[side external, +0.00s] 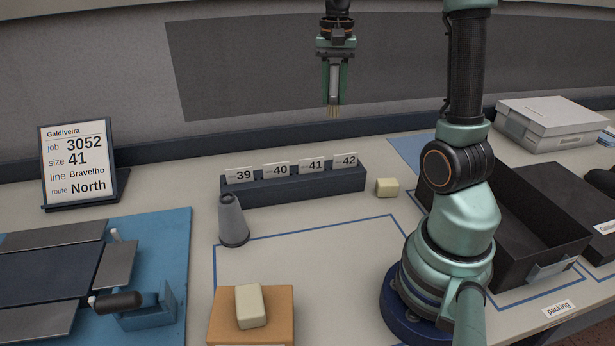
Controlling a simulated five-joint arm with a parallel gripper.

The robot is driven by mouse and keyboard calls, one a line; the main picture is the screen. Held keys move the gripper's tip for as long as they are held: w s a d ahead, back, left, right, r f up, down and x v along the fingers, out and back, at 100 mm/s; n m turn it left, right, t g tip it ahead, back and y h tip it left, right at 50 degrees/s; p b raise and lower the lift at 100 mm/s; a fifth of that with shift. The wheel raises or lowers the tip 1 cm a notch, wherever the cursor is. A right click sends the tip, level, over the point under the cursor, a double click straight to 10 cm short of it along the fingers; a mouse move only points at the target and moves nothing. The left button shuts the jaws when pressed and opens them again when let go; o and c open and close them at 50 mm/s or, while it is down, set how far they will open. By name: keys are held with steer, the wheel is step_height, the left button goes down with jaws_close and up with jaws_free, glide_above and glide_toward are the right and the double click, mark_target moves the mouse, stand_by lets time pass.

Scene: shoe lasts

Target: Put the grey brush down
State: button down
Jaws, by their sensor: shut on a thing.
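My gripper (333,92) is high above the table, toward the back, in front of the dark grey wall panel. It points down and is shut on the grey brush (333,84). The brush hangs upright between the fingers, with pale bristles showing below the fingertips. The fingers hide part of its handle. The brush touches nothing below it.
A dark rack (295,186) with size cards stands below my gripper. A grey cone (232,220), a cream block (387,187) and an orange block with a cream piece (250,306) stand nearby. A blue-outlined area (320,262) is clear. A black bin (540,215) stands right.

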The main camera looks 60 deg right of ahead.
steer(key=s+a+f, duration=0.1)
steer(key=s+a, duration=0.2)
steer(key=a, duration=0.8)
steer(key=shift+n, duration=0.4)
steer(key=shift+w+f, duration=0.2)
steer(key=shift+f, duration=10.05)
steer(key=shift+f, duration=0.1)
steer(key=c, duration=0.6)
jaws_free()
